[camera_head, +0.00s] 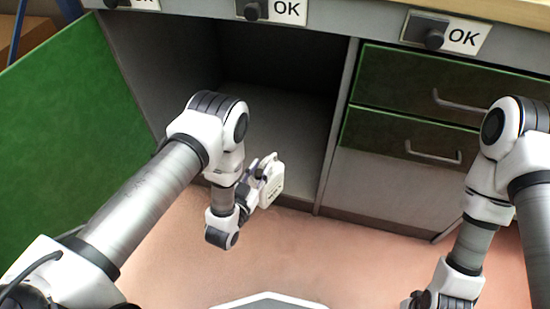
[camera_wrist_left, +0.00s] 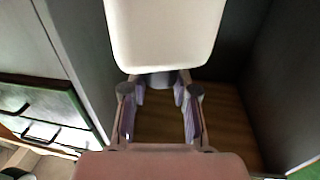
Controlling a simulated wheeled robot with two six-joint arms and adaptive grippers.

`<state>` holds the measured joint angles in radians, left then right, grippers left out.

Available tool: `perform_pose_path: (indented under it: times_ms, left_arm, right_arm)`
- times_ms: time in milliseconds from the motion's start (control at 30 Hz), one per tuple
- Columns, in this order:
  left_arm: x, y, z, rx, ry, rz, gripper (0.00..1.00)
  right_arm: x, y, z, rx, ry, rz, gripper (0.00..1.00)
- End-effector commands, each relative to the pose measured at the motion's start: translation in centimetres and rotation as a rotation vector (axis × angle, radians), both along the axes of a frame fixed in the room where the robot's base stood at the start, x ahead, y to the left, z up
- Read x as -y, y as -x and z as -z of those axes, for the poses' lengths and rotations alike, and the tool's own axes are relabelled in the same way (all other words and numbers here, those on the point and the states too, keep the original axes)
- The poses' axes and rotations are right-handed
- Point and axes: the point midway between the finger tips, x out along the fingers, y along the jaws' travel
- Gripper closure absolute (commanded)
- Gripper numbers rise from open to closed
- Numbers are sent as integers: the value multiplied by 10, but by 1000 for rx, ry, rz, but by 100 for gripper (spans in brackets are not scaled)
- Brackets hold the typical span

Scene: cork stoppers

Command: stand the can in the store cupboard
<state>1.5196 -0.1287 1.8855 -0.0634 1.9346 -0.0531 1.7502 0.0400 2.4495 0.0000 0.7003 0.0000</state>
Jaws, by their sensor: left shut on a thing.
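A white can (camera_head: 271,186) with rounded corners is at the end of my left gripper (camera_head: 258,172), just in front of the open store cupboard (camera_head: 285,110). In the left wrist view the white can (camera_wrist_left: 165,35) fills the top middle, beyond the fingers of my left gripper (camera_wrist_left: 160,88). The gripper is shut on it; the exact contact is hard to see. The cupboard's dark inside and brown floor (camera_wrist_left: 228,120) show behind. My right gripper (camera_head: 435,301) is at the bottom edge, mostly cut off, its fingers not visible.
The green cupboard door (camera_head: 62,120) stands open at the left. Green drawers (camera_head: 420,85) with metal handles are shut at the right. A wooden worktop (camera_head: 510,10) runs above. The cupboard's visible floor is clear, as is the pinkish floor (camera_head: 330,245) in front.

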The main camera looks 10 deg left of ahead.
Motion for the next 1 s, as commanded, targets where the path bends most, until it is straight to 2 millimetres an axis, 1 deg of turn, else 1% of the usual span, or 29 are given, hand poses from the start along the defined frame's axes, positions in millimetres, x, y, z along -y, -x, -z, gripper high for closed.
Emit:
perform_pose_path:
  times_ms: [167, 267, 467, 700, 800, 900, 1000]
  left_arm:
    - [-2, -6, 2, 5, 1, -1, 100]
    - [-5, -18, 4, 7, 0, -2, 100]
    - [-13, -54, 9, 9, 0, -3, 100]
    - [-26, -107, 14, 10, 1, -2, 100]
    - [-30, -125, 16, 8, 1, -1, 100]
    - [-33, -137, 15, 8, 1, -1, 100]
    - [-34, -143, 14, 6, 0, 0, 100]
  right_arm:
    - [0, 0, 4, -1, 0, 0, 60]
    - [0, 0, 11, -1, 0, 0, 60]
    - [0, 0, 29, -1, 0, 0, 60]
    - [0, 1, 55, -1, 0, 0, 60]
    - [0, 0, 63, 0, 0, 1, 60]
    - [0, 0, 68, 1, 0, 3, 60]
    - [0, 0, 69, 2, 0, 4, 60]
